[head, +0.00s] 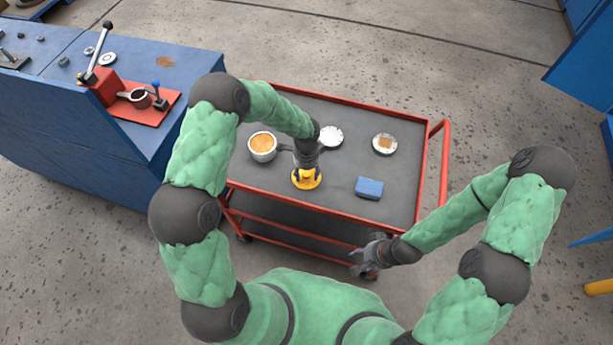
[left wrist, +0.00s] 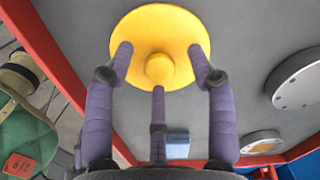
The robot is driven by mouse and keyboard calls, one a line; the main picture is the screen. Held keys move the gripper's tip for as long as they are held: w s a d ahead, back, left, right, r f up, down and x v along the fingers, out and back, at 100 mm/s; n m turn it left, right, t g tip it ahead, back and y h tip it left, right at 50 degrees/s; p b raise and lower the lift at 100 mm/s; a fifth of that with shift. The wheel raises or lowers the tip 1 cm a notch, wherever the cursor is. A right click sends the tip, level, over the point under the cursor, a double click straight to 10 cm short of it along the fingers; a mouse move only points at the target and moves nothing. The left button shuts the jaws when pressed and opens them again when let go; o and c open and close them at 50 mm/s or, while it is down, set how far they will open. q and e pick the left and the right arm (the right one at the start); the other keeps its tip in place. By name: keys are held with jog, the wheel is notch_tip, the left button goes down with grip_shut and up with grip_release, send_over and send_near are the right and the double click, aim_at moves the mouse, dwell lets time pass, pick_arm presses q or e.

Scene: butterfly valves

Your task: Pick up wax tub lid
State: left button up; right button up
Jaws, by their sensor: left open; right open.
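The wax tub lid (head: 306,184) is a yellow disc lying on the grey top of the cart. In the left wrist view the lid (left wrist: 140,35) shows a round knob at its centre. My left gripper (head: 306,172) is right above the lid. In the left wrist view its three purple fingers (left wrist: 159,75) are spread open around the knob, apart from it. The wax tub (head: 262,146), pale with orange wax in it, stands to the left of the lid, uncovered. My right gripper (head: 364,260) is open and empty by the cart's front edge.
A blue block (head: 369,188) lies to the lid's right. Two round metal discs (head: 330,136) (head: 384,144) lie farther back. The red cart rim (head: 270,196) is close in front of the lid. A blue bench (head: 110,170) with a red-based lever device (head: 135,105) stands left.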

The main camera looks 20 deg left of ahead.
pick_arm(q)
jog(key=shift+f, duration=0.35)
jog(key=shift+c, duration=0.3)
jog(key=c, duration=0.9)
jog(key=shift+r, duration=0.15)
